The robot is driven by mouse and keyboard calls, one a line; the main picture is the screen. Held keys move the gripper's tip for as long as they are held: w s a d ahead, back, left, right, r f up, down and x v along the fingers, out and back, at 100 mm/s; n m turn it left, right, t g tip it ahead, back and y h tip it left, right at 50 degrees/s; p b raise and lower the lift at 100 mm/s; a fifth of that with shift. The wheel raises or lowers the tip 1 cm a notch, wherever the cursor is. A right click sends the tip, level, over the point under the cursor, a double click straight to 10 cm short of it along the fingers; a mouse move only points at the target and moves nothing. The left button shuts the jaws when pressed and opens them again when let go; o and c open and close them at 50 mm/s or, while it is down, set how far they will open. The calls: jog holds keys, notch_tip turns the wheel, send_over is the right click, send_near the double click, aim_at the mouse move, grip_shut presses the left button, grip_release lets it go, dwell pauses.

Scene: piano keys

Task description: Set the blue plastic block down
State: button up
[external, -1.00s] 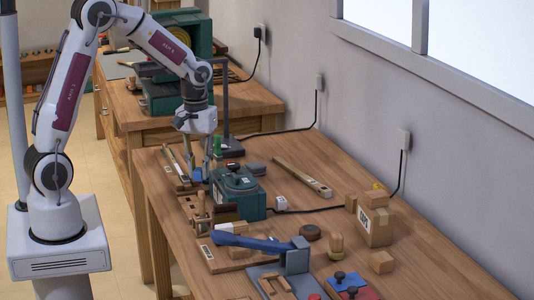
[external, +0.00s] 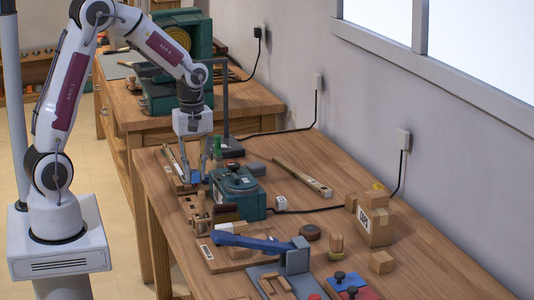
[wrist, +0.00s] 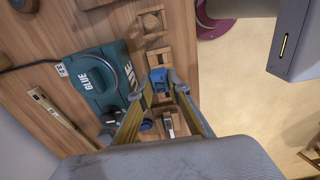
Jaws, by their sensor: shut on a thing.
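My gripper (external: 194,174) reaches straight down over the left edge of the workbench, beside the teal machine. In the wrist view, its two fingertips (wrist: 160,80) are closed on the small blue plastic block (wrist: 158,87). The block is between the tips, over or near a wooden piece with square recesses (wrist: 152,22). Whether the block touches the surface below is not clear.
The teal box marked GLUE (wrist: 98,85) stands close beside the fingers. Wooden fixtures (external: 198,212) and a blue-handled tool (external: 250,242) lie nearer the camera. A wooden bar (external: 302,177) lies toward the wall. Bare bench shows in the middle right.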

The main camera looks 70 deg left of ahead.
jog(key=shift+f, duration=2.5)
jog(key=shift+f, duration=2.3)
jog(key=shift+f, duration=0.15)
jog(key=o, duration=0.9)
jog(key=shift+c, duration=0.2)
